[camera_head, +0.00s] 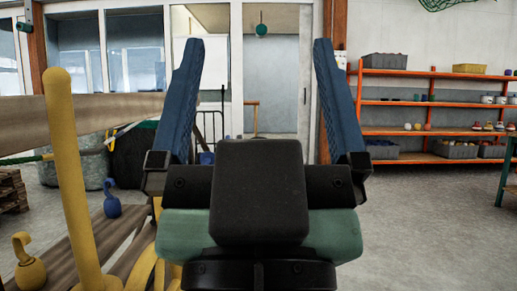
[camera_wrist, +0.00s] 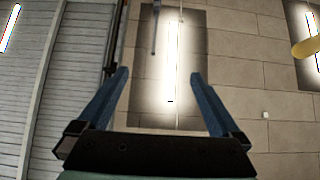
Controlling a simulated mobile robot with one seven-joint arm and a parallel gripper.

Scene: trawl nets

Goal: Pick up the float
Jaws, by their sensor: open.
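My gripper (camera_head: 258,44) has two blue fingers spread wide and pointing up, with nothing between them. In the wrist view my gripper (camera_wrist: 159,74) is also open and empty, against the ceiling. I cannot tell for sure which thing is the float. A small teal ball (camera_head: 261,30) hangs on a line in the background, between the fingertips in the picture but far beyond them. A blue rounded piece with a curved top (camera_head: 111,207) and a similar yellow piece (camera_head: 30,272) are at the lower left, apart from my gripper. No float is clear in the wrist view.
A thick yellow post (camera_head: 72,170) and wooden beams (camera_head: 50,125) stand close on the left. An orange shelf rack (camera_head: 430,102) with bins and small round items is at the back right. A green table edge (camera_head: 507,170) is far right. Grey floor (camera_head: 420,230) is clear between.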

